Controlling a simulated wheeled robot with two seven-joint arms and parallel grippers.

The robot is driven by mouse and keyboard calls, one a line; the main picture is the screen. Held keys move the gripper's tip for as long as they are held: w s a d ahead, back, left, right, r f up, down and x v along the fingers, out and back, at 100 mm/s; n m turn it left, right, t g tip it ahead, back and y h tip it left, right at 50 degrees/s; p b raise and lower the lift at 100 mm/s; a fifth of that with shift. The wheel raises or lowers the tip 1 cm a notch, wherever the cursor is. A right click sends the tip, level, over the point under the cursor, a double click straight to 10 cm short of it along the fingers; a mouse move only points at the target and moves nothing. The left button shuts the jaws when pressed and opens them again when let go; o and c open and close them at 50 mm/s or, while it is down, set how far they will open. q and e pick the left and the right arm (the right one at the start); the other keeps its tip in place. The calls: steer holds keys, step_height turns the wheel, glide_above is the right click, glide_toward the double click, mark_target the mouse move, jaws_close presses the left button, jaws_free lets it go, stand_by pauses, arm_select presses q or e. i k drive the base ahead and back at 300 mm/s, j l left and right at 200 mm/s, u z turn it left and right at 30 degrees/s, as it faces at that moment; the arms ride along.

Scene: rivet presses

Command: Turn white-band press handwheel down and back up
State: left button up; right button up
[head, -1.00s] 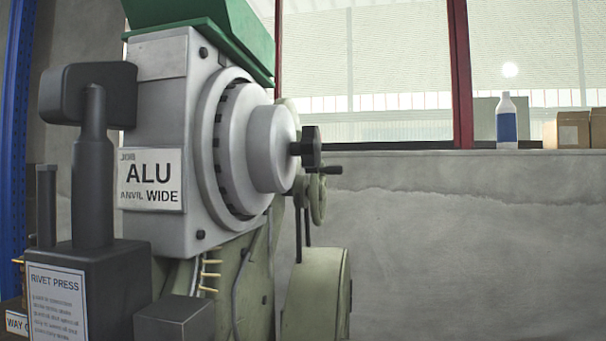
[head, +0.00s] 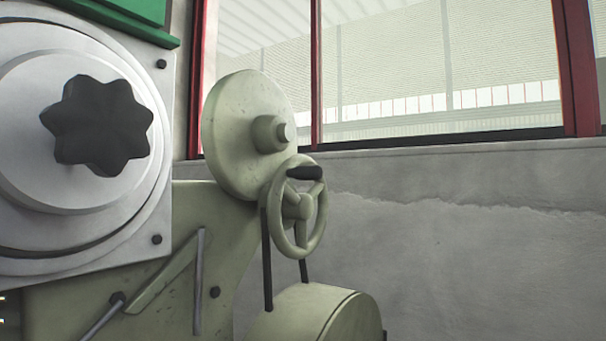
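A pale green spoked handwheel (head: 321,226) with a dark grip on its rim is on the right side of a press, in the middle of the head view. A round green disc (head: 226,130) with a stubby hub stands just behind it. On the left, a black star-shaped knob (head: 97,125) sits at the centre of a large grey round face (head: 40,205) on the press. No white band shows in this view, so I cannot tell whether this is the white-band press. Neither of my grippers is in view.
A rounded green housing (head: 300,318) stands below the handwheel. A grey wall (head: 470,250) with a red-framed window (head: 440,80) is behind. The room to the right of the handwheel looks clear.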

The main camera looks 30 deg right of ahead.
mark_target(299, 207)
steer(key=l+u, duration=0.3)
steer(key=l, duration=0.35)
steer(key=l+u, duration=0.3)
steer(key=l, duration=0.3)
steer(key=k+l+u, duration=0.1)
steer(key=l+u, duration=0.2)
steer(key=l, duration=0.3)
